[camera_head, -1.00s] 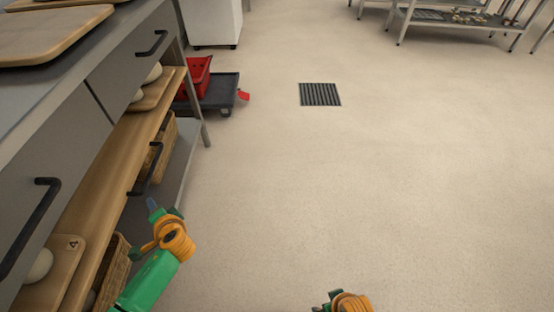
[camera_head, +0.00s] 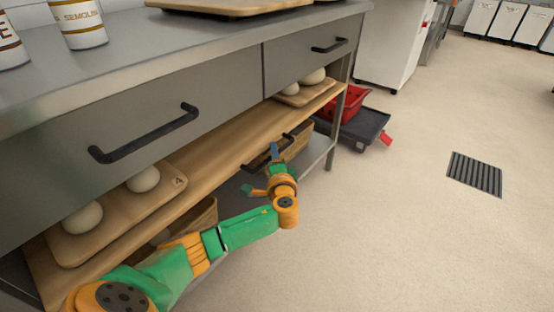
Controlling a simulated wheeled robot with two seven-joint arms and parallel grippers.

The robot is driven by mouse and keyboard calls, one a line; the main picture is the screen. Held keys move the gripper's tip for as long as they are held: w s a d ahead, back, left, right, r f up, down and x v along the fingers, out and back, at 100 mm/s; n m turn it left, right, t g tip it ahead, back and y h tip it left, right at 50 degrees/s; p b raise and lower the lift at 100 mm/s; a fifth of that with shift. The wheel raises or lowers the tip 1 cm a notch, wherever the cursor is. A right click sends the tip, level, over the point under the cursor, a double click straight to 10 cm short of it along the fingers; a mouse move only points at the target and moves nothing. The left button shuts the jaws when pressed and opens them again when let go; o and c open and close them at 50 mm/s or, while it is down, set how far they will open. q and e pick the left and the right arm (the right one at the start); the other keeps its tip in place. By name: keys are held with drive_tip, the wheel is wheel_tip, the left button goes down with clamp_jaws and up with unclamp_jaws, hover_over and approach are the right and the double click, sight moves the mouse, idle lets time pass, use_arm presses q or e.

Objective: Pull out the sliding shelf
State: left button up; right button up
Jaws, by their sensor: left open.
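The sliding shelf (camera_head: 218,137) is a long wooden board under the grey drawers of the steel counter. It bears boards with pale dough balls. Its black handle (camera_head: 257,160) hangs at its front edge, partly hidden behind my gripper. My left gripper (camera_head: 262,171) is open and empty, with its fingertips close to the handle. I cannot tell whether a finger touches it. My right gripper is not in view.
Two drawers with black handles (camera_head: 145,133) sit above the shelf. Wicker baskets (camera_head: 203,215) stand below it. A dark trolley with a red crate (camera_head: 352,104) stands beyond the counter's far leg. The floor to the right is clear around a drain grate (camera_head: 474,174).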

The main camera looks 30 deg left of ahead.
use_arm(q)
drive_tip(key=shift+w+a, duration=0.2)
drive_tip(key=shift+w, duration=0.05)
clamp_jaws()
idle(1.4)
